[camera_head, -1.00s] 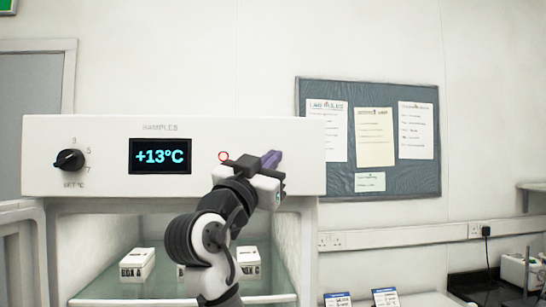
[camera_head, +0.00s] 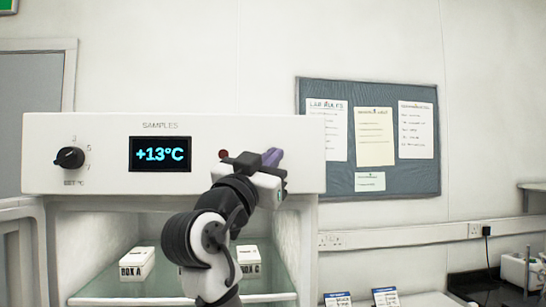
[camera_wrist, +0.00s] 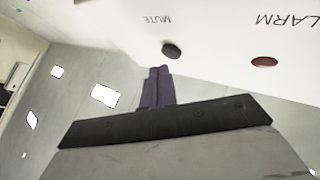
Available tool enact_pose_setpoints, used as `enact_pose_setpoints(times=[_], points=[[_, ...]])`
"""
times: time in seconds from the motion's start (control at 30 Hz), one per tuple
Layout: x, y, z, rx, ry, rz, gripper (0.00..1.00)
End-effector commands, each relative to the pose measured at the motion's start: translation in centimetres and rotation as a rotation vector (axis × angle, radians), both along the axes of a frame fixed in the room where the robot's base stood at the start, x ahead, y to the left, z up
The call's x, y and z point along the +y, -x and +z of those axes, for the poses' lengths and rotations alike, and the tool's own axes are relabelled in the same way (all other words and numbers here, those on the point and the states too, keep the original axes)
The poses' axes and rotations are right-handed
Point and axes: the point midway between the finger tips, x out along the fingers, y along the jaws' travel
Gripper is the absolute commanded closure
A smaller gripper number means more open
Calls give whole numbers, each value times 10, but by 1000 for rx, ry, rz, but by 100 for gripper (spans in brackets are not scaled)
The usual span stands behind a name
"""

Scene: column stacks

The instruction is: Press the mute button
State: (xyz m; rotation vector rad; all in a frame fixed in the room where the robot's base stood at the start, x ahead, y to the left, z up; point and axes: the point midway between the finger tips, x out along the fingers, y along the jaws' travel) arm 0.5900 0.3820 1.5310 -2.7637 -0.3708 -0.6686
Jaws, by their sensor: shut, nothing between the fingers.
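The mute button is a small dark round knob (camera_wrist: 172,50) under an upside-down "MUTE" label in the wrist view. In the head view it is hidden behind my gripper. My gripper (camera_wrist: 158,72) is shut and empty, its purple fingers together. In the wrist view the fingertips are close to the button, slightly below and left of it in the picture; I cannot tell whether they touch. In the head view my gripper (camera_head: 271,158) is in front of the right part of the white "SAMPLES" panel (camera_head: 110,125).
A red alarm lamp (camera_wrist: 264,62) is beside the button; it also shows in the head view (camera_head: 224,154). The panel has a black dial (camera_head: 70,158) and a display (camera_head: 160,155) reading +13°C. Labelled boxes (camera_head: 137,263) stand on the glass shelf below.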

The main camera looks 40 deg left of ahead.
Motion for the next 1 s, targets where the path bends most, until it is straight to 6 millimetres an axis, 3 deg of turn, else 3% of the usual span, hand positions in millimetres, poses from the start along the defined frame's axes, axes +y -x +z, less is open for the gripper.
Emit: enact_pose_setpoints(times=[0.27,0.73,1.0], points=[[-3,3,0,-1,-2,1,100],[-36,30,0,-1,-2,1,100],[-38,32,0,0,-1,0,100]])
